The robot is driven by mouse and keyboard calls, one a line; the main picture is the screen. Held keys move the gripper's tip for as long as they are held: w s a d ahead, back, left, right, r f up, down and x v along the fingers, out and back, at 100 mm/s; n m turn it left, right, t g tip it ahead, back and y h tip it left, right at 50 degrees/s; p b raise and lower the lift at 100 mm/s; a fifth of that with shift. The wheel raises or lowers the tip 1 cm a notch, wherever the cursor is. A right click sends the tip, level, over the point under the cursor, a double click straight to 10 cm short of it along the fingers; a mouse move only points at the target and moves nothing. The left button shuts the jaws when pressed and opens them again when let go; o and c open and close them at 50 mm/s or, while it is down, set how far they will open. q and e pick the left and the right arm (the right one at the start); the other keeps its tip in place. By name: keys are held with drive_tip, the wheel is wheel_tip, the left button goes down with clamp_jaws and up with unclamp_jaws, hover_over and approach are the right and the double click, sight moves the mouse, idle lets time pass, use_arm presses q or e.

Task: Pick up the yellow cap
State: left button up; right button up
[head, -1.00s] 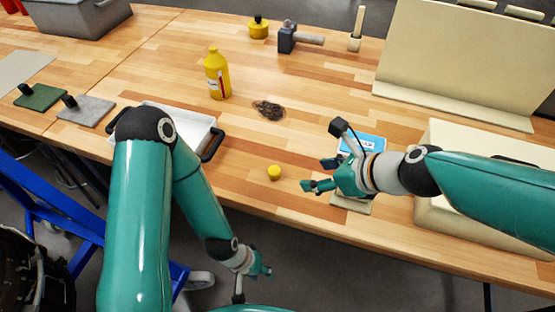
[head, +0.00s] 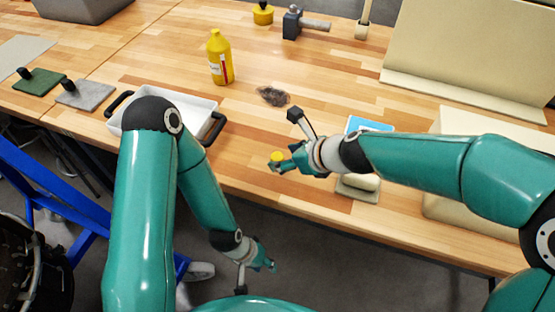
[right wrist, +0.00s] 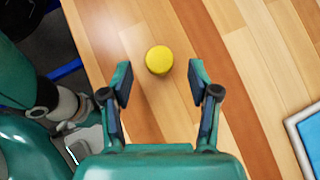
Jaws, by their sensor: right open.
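The yellow cap (head: 277,157) is a small round piece on the wooden table near its front edge. In the right wrist view the cap (right wrist: 159,60) lies just beyond and between the tips of my right gripper (right wrist: 160,78), which is open and empty. In the head view my right gripper (head: 283,162) is right at the cap and hides part of it. My left gripper (head: 258,262) hangs in front of the table, away from the cap. Its fingers are too small to tell open from shut.
A yellow bottle (head: 220,58) and a dark smudge (head: 273,96) are behind the cap. A white tray (head: 206,108) with black handles stands at left. Table between tray and cap is clear.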

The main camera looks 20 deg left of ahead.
sight(278, 157)
drive_tip(key=x, duration=0.3)
drive_tip(key=shift+w+a+f+b, duration=0.15)
drive_tip(key=shift+a+f+b, duration=0.05)
drive_tip(key=shift+a+b, duration=0.15)
drive_tip(key=c, duration=0.9)
drive_tip(key=shift+c, duration=0.2)
wheel_tip(278, 157, up, 10)
drive_tip(key=p, duration=0.7)
drive_tip(key=shift+r, duration=0.1)
